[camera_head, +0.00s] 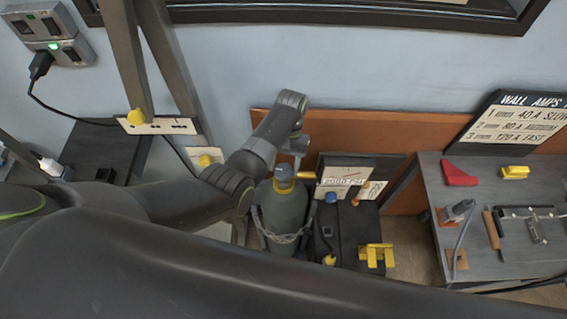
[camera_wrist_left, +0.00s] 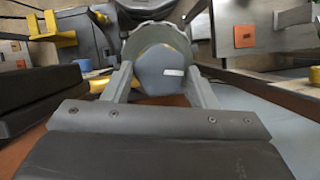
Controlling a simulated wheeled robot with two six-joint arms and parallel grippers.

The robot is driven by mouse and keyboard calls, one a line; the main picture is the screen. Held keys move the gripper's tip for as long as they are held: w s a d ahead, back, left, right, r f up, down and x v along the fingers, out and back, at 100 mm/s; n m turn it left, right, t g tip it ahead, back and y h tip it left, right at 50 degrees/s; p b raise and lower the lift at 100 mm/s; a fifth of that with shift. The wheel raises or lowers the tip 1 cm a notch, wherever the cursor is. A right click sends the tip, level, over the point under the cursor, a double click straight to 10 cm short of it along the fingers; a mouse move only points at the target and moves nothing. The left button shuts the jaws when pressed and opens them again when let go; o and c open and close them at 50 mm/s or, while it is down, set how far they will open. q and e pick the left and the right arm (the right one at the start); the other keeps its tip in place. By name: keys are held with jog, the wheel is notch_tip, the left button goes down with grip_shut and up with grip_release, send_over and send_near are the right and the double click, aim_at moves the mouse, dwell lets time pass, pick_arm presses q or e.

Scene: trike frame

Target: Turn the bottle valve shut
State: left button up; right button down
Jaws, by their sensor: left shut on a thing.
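The gas bottle (camera_head: 284,210) is a grey-green cylinder standing upright, with a strap or chain around it. Its blue valve knob (camera_head: 284,171) sits on top. My left gripper (camera_head: 290,163) reaches down to the knob from behind. In the left wrist view the round grey-blue knob (camera_wrist_left: 160,71), with a small white mark, sits between the two fingers, which are shut on it. The bottle's body below the knob is mostly hidden there. My right gripper is in neither view.
A dark unit with a gauge panel (camera_head: 345,172) and a yellow bracket (camera_head: 376,255) stands right of the bottle. The grey bench (camera_head: 480,190) further right bears a red wedge (camera_head: 459,174), a yellow block (camera_head: 515,172) and tools. A wall is close behind.

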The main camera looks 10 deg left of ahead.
pick_arm(q)
jog(key=m, duration=0.1)
jog(key=m+y, duration=0.1)
jog(key=m, duration=0.2)
jog(key=shift+s+d+y, duration=0.1)
jog(key=shift+d+y, duration=0.15)
jog(key=shift+y, duration=0.15)
jog(key=shift+m+t+y, duration=0.5)
jog(key=shift+m, duration=1.2)
jog(key=shift+d, duration=0.1)
jog(key=o, duration=1)
